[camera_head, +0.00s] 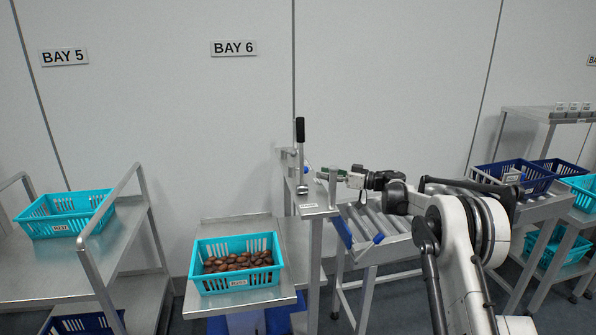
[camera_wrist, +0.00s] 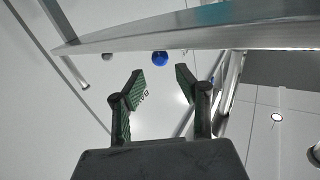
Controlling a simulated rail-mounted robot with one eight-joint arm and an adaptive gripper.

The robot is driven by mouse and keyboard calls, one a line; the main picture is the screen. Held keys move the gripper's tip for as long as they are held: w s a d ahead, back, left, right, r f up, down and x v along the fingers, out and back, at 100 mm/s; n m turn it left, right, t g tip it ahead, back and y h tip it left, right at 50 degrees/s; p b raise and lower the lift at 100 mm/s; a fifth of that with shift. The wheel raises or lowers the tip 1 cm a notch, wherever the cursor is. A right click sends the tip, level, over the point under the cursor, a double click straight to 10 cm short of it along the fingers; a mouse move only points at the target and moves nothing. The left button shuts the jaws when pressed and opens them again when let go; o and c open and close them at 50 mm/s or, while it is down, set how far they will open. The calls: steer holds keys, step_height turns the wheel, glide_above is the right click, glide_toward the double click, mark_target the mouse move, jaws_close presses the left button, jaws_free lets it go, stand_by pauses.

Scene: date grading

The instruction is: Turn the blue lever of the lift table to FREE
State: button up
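A blue ball knob (camera_wrist: 159,57), seemingly the end of the blue lever, shows in the wrist view just beyond my fingertips, roughly in line with the gap between them. In the head view a small blue spot (camera_head: 307,169) shows at the metal stand, left of my gripper. The lever's arm and its FREE marking cannot be made out. My gripper (camera_wrist: 160,80) is open and empty, its green-padded fingers apart. In the head view my gripper (camera_head: 335,175) reaches left to the stand. The lift table (camera_head: 212,304) carries a cyan basket of dates (camera_head: 236,288).
An upright black-handled lever (camera_head: 300,130) rises from the stand (camera_head: 316,212). A metal edge (camera_wrist: 220,38) crosses the wrist view close to the fingertips. A roller conveyor (camera_head: 375,222) lies below my arm. A rack with a cyan basket (camera_head: 65,226) stands at left; dark blue baskets (camera_head: 513,181) at right.

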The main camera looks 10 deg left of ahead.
mark_target(298, 169)
steer(key=x, duration=1)
steer(key=shift+a, duration=0.2)
steer(key=shift+w+f, duration=0.1)
jaws_close()
